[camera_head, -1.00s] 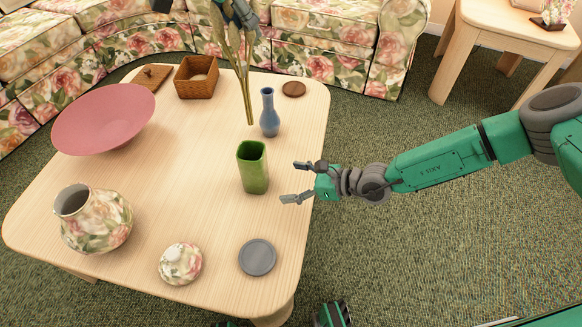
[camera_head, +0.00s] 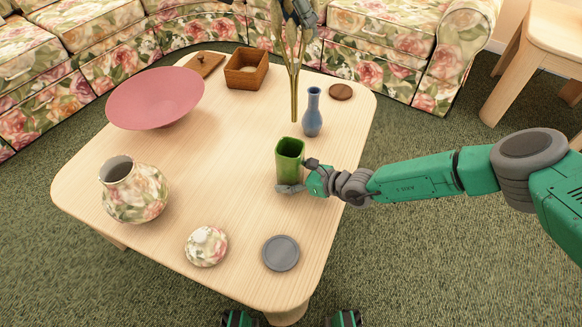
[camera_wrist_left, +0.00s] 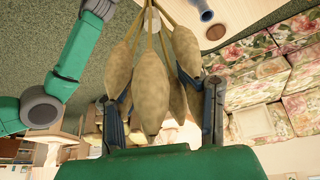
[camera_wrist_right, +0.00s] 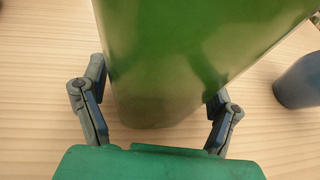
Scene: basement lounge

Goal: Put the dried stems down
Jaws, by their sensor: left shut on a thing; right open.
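My left gripper (camera_head: 300,14) is at the top of the head view, shut on the dried stems (camera_head: 294,82). The stems hang down from it, lower ends above the table behind the green vase. In the left wrist view, the tan seed heads of the dried stems (camera_wrist_left: 152,90) fill the space between the fingers of the left gripper (camera_wrist_left: 163,98). The green square vase (camera_head: 289,152) stands upright on the table. My right gripper (camera_head: 302,176) is open with its fingers on either side of the vase's lower part; the green vase also fills the right wrist view (camera_wrist_right: 165,60).
A floral sofa (camera_head: 380,55) stands behind.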

